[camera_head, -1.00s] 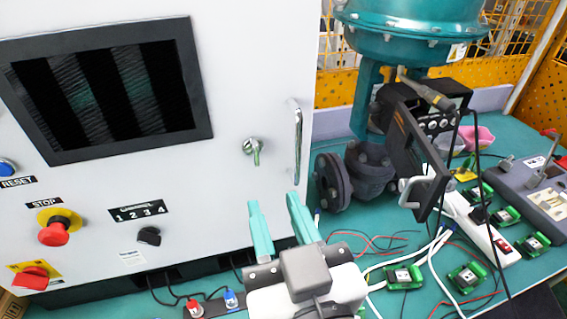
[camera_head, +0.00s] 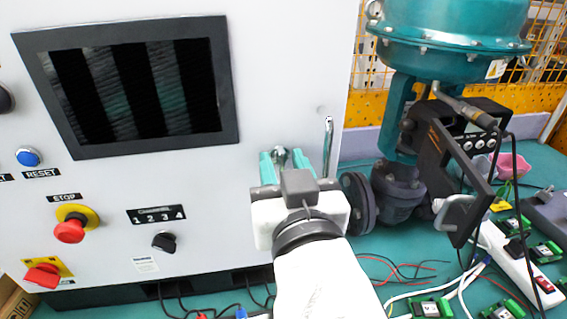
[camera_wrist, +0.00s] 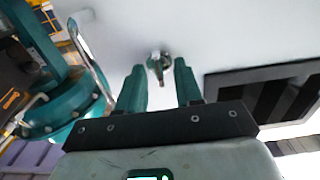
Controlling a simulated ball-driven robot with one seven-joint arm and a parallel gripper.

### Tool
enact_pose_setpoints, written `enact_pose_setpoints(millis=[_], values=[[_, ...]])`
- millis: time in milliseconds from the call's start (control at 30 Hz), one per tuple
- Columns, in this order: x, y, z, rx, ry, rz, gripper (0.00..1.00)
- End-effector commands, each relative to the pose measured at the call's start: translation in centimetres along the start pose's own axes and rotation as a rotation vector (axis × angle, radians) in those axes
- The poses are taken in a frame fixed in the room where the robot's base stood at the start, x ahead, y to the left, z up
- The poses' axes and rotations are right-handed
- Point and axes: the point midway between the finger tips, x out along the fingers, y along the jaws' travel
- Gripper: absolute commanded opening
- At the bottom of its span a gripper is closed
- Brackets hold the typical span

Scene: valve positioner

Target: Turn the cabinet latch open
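The cabinet latch (camera_head: 280,154) is a small silver knob with a short lever on the white cabinet door (camera_head: 290,80). In the head view it shows just above my gripper (camera_head: 284,158), partly hidden by the fingers. In the wrist view the latch (camera_wrist: 158,64) lies beyond and between the fingertips, its lever pointing toward the gap. My gripper (camera_wrist: 157,68) is open with two teal fingers, one on each side of the latch line. I cannot tell whether the fingers reach around the lever.
A vertical metal handle (camera_head: 328,148) is close to the right of my gripper. A dark pipe flange (camera_head: 358,203) and the teal valve actuator (camera_head: 450,30) stand further right. A red stop button (camera_head: 69,231) and black selector (camera_head: 164,241) are on the panel at left.

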Motion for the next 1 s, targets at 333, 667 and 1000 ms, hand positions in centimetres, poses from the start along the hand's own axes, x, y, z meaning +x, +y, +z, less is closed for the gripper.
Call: enact_pose_setpoints(millis=[333, 667, 1000], values=[[0.32, 0.03, 0.04, 0.0, 0.0, 0.0, 0.34], [0.3, 0.02, 0.04, 0.0, 0.0, 0.0, 0.03], [0.3, 0.04, 0.08, 0.024, 0.0, 0.001, 0.0]])
